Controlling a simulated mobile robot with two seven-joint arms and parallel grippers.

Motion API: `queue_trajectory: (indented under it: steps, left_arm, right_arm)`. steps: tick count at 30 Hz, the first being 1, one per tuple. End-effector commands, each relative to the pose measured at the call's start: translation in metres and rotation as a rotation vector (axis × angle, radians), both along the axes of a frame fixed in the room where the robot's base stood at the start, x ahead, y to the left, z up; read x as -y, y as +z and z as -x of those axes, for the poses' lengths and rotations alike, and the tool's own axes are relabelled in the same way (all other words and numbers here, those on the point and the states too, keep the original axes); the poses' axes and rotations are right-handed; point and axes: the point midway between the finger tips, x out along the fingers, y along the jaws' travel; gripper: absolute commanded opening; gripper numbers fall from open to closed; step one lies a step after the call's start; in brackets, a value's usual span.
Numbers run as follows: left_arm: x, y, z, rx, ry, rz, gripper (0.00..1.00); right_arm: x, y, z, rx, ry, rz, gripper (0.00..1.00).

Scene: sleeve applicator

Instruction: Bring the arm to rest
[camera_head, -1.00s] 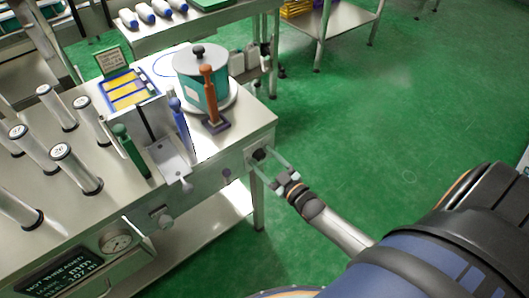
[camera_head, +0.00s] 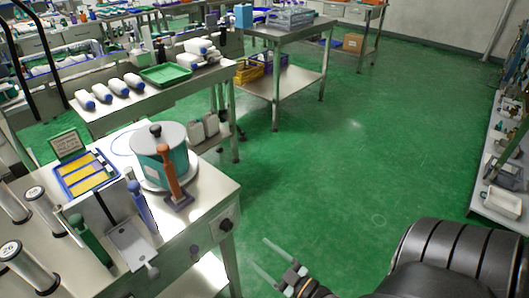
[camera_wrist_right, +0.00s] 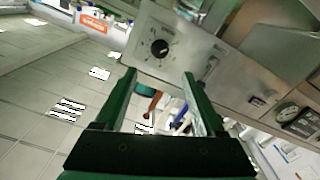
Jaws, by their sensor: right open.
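My right gripper (camera_head: 260,252) is open and empty over the green floor, right of the bench corner in the head view. Its two pale fingers stand apart and point up-left. The black knob (camera_head: 226,225) on the bench's end face is a short way up-left of the fingertips, and nothing touches it. In the right wrist view the open fingers (camera_wrist_right: 159,73) frame a gap, with the knob (camera_wrist_right: 159,47) on its metal panel ahead. My left gripper is in neither view.
A trolley (camera_head: 300,85) stands behind. Open green floor (camera_head: 350,170) lies right of the bench, with a shelf (camera_head: 500,200) at far right.

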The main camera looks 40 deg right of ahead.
Motion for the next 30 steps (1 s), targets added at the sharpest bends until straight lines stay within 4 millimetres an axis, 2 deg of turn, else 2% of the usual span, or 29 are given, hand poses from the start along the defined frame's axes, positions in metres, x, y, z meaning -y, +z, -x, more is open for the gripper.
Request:
queue_trajectory:
  steps: [20,25,30]
  left_arm:
    - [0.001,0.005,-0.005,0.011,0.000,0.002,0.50]
    - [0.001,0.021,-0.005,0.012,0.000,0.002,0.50]
    - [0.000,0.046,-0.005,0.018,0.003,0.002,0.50]
  right_arm:
    - [-0.001,0.000,0.003,-0.007,0.001,-0.003,0.71]
    - [-0.024,0.003,0.005,-0.127,0.005,-0.055,0.71]
    - [-0.070,0.004,0.021,-0.376,0.009,-0.152,0.71]
